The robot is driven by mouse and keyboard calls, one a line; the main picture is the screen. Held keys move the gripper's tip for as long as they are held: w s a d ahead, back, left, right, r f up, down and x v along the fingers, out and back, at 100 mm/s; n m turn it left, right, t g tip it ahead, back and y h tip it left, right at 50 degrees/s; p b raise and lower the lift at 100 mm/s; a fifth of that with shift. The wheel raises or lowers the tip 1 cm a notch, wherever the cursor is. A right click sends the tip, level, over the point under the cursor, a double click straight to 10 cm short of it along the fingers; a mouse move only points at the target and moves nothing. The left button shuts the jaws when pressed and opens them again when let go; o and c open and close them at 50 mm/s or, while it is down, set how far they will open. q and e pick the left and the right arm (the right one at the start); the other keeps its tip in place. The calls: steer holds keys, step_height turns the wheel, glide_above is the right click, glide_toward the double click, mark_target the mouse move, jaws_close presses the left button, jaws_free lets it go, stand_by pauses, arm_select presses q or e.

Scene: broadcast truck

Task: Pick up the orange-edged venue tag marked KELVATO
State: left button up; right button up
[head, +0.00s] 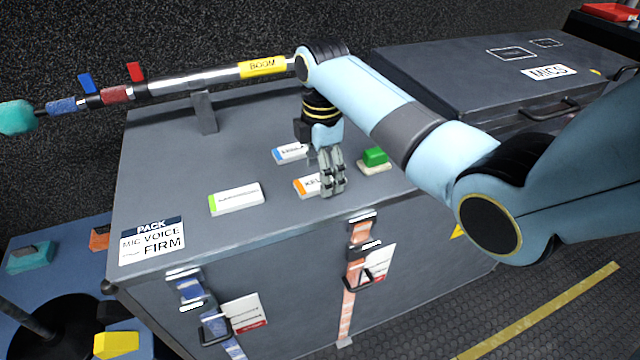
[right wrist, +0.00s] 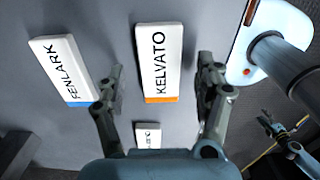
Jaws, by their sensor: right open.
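The KELVATO tag (right wrist: 159,60) is a white block with an orange end. In the right wrist view it lies between the two fingers of my right gripper (right wrist: 160,95), with grey surface on both sides of it. In the head view the orange-edged tag (head: 304,187) lies on the grey case lid, partly hidden by my right gripper (head: 333,192). The right gripper is open, points down over the tag and holds nothing. Whether its fingertips touch the lid cannot be told.
A blue-edged FENLARK tag (right wrist: 64,68) lies left of KELVATO. A green-edged tag (head: 237,199) lies farther left on the case lid (head: 165,165). A green block on a pale base (head: 375,157) stands right of the gripper. A boom pole (head: 190,80) runs along the back.

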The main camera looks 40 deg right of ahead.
steer(key=shift+f, duration=0.65)
steer(key=c, duration=1.1)
steer(key=shift+r, duration=0.1)
steer(key=shift+c, duration=0.2)
